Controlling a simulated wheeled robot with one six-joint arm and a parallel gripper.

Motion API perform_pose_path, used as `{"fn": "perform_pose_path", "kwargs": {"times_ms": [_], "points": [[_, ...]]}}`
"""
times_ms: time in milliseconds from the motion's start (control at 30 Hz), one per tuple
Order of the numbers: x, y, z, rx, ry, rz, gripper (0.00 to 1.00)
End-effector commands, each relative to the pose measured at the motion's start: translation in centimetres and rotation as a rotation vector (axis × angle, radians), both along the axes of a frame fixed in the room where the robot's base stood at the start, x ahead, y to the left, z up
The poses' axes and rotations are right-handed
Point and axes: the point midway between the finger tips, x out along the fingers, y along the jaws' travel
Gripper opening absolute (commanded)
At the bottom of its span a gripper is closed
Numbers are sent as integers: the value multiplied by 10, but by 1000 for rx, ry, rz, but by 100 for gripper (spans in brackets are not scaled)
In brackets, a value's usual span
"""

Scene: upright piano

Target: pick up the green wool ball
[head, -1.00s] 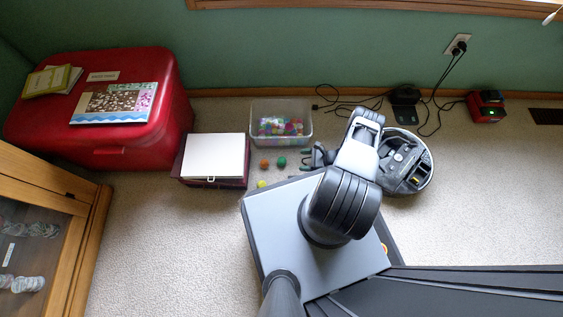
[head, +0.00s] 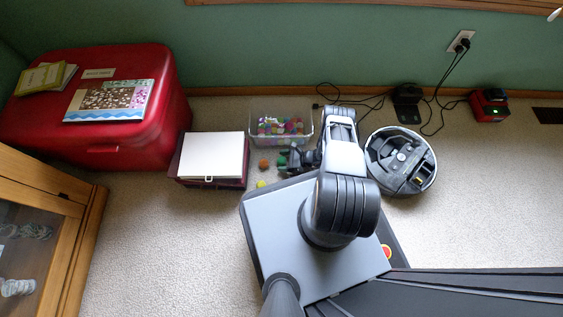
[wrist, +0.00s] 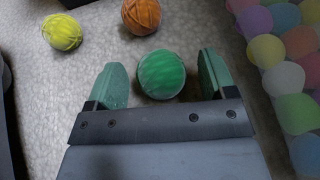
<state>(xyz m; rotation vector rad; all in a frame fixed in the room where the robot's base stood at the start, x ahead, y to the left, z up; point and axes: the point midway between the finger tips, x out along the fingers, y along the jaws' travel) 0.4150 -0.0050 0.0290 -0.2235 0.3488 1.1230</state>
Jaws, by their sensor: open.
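The green wool ball (wrist: 161,74) lies on the carpet, between and slightly beyond my fingertips in the wrist view. In the head view the green ball (head: 282,160) shows just left of my gripper (head: 290,161). My gripper (wrist: 161,78) is open, with one green-padded finger on each side of the ball, and nothing is held. A gap shows between the ball and each finger. How high the fingertips are above the carpet is hard to tell.
An orange ball (wrist: 141,15) and a yellow ball (wrist: 62,31) lie nearby on the carpet. A clear bin (head: 252,132) of coloured balls stands close on one side. A white-topped box (head: 213,156) is left, a robot vacuum (head: 401,160) right, with cables behind.

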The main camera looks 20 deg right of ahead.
Motion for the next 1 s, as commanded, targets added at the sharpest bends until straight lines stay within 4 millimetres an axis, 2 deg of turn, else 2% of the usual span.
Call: {"fn": "perform_pose_path", "kwargs": {"times_ms": [233, 767, 1000], "points": [[0, 1, 0, 0, 1, 0, 76], [0, 0, 0, 0, 1, 0, 26], [0, 0, 1, 0, 1, 0, 26]]}}
